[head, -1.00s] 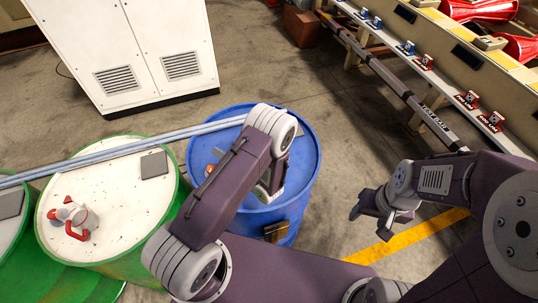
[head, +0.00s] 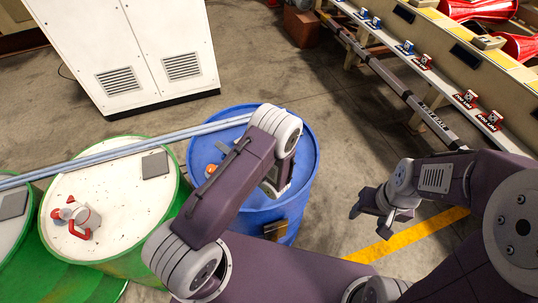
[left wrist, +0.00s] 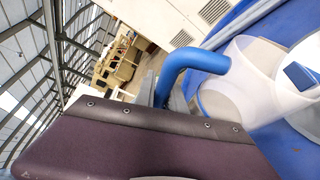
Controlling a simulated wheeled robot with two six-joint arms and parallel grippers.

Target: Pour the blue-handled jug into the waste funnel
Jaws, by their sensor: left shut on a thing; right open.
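The jug's blue handle (left wrist: 190,68) is in the left wrist view, beside my dark gripper. A pale translucent vessel (left wrist: 240,68) adjoins it on the right; I take it to be the jug's body. My left gripper (head: 272,186) is over the blue drum (head: 303,160) in the head view, mostly hidden by my own arm, and shut on the handle. The jug is hidden in the head view. I cannot make out the waste funnel for certain.
A red-handled vessel (head: 88,216) stands on the green drum's white lid (head: 125,190). A white cabinet (head: 140,45) stands beyond. The floor between the blue drum and the test bars (head: 408,95) is clear.

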